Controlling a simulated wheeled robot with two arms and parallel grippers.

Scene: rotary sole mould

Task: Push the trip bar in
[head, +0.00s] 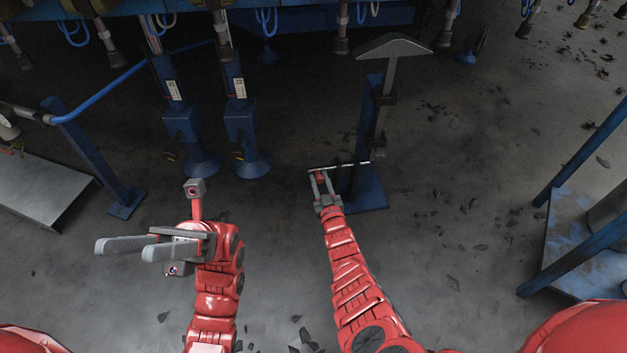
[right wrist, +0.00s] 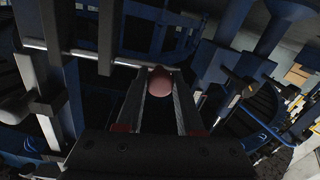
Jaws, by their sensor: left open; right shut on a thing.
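The trip bar (head: 350,164) is a thin silver rod lying crosswise on a blue post in the head view. My right gripper (head: 319,175) is shut on this knob, which shows round and pinkish between the two fingers in the right wrist view (right wrist: 160,82). The join between knob and rod is partly hidden by the fingers. My left gripper (head: 120,249) is open and empty, pointing left, well away from the bar.
The blue post (head: 370,120) stands on a blue floor plate (head: 370,195) and carries a grey upright with a wide flared top (head: 395,46). Blue columns (head: 240,120) stand to its left. A metal platform (head: 40,190) is at far left. Dark scraps litter the floor.

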